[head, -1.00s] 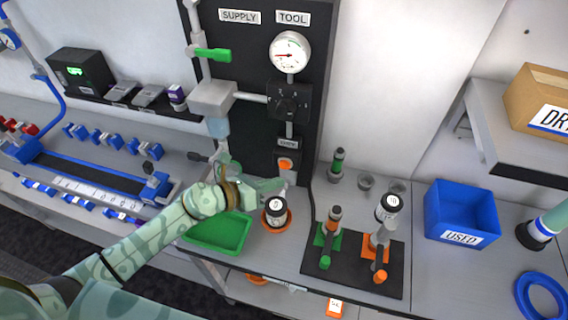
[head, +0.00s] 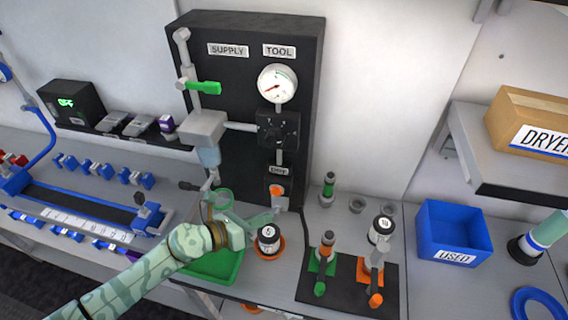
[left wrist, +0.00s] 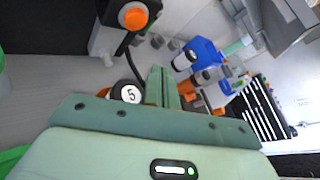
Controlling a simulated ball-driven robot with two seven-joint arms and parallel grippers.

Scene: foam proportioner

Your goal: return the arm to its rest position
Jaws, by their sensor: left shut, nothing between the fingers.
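My left arm, patterned pale green, comes in from the lower left of the head view. Its gripper (head: 272,214) is shut and empty, above the bench just in front of the black panel (head: 244,60). The fingers sit below the panel's orange button (head: 277,190) and beside the black-and-white capped container numbered 5 (head: 268,236). In the left wrist view the closed fingers (left wrist: 162,84) show with nothing between them. The orange button (left wrist: 133,16) is ahead and the 5 cap (left wrist: 127,93) is just left of the fingers. My right gripper is not seen.
The green tray (head: 218,264) lies under my left wrist. A black mat (head: 340,288) with green and orange tools is to the right, then the blue USED bin (head: 452,222). The blue rail fixture (head: 80,185) is at left. A shelf with a DRYER box (head: 540,110) overhangs the right.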

